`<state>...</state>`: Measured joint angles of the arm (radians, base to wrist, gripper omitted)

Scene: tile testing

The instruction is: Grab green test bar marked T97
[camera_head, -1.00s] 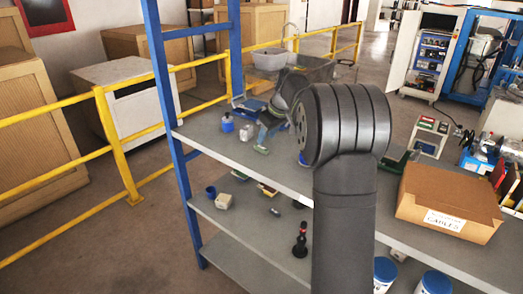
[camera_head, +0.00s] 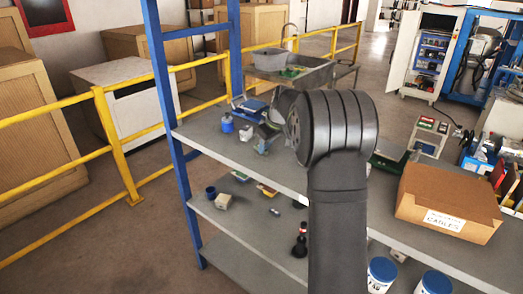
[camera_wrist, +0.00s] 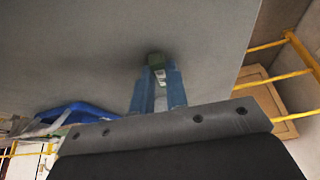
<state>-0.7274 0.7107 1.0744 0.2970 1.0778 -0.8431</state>
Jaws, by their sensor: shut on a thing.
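In the wrist view, my gripper (camera_wrist: 157,88) is shut on a small green bar (camera_wrist: 155,59). The bar's dark green end and a pale label show between the two blue fingers. The mark on the label is too small to read. In the head view, my gripper (camera_head: 262,147) is low over the grey shelf top (camera_head: 215,139), partly hidden behind my own arm. The bar cannot be made out there, and I cannot tell whether it touches the shelf.
A blue bottle (camera_head: 227,123) and a white block (camera_head: 246,133) stand left of my gripper. A blue device (camera_head: 250,108) sits behind it. A cardboard box (camera_head: 447,205) stands at the right. A blue post (camera_head: 168,120) borders the shelf's left end.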

